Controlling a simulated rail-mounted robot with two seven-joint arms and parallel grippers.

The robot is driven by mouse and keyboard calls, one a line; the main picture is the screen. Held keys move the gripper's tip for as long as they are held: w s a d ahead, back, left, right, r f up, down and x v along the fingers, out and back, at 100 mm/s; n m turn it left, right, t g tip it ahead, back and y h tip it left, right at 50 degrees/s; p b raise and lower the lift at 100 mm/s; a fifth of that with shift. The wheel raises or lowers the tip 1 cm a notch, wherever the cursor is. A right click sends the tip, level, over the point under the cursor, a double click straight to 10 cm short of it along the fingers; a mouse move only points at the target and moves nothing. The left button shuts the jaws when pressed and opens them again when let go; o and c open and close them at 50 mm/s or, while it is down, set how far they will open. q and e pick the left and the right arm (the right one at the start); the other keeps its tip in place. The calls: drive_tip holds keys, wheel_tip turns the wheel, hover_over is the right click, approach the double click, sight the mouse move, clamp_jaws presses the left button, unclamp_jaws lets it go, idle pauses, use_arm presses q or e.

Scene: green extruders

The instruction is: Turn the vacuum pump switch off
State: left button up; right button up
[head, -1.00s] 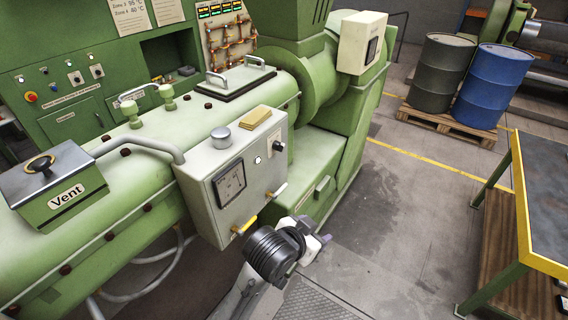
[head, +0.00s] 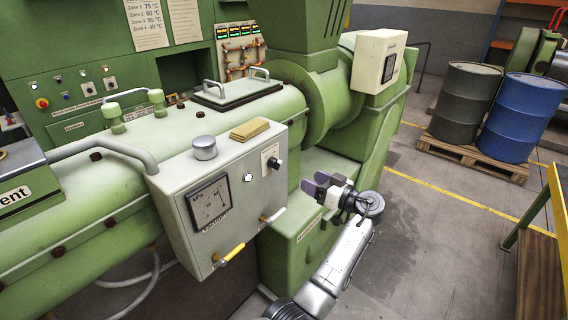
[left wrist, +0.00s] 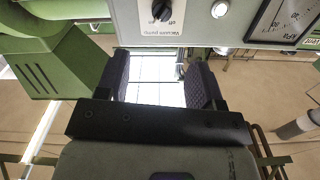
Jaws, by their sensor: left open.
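The vacuum pump switch (head: 273,162) is a small black rotary knob on a white plate, on the right part of the grey control box (head: 221,228). In the left wrist view the knob (left wrist: 162,10) shows at the top edge, with its "Vacuum pump" label upside down. I cannot tell its setting for sure. My left gripper (head: 318,187) is open and empty, to the right of the switch and slightly lower, apart from it. Its two dark pads (left wrist: 160,82) show in the left wrist view with nothing between them. My right gripper is not in view.
A white push-button or lamp (head: 248,178) and a vacuum gauge (head: 209,201) sit left of the switch. Green machine housing (head: 296,243) stands behind my gripper. Open floor lies to the right, before the barrels (head: 464,102).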

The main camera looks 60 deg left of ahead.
sight(276, 165)
use_arm(q)
drive_tip(key=s+a+p, duration=0.1)
drive_tip(key=a, duration=0.3)
drive_tip(key=s+a+n, duration=0.1)
drive_tip(key=s+a, duration=0.1)
drive_tip(key=a, duration=0.2)
drive_tip(key=s+a+n+p, duration=0.1)
drive_tip(key=a, duration=0.4)
drive_tip(key=shift+s+a+f+p, duration=0.1)
drive_tip(key=shift+s+f+p, duration=0.05)
drive_tip(key=shift+s+p, duration=0.15)
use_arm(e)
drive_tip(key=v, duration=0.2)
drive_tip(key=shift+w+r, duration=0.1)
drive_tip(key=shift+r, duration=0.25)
use_arm(q)
drive_tip(key=shift+c, duration=0.4)
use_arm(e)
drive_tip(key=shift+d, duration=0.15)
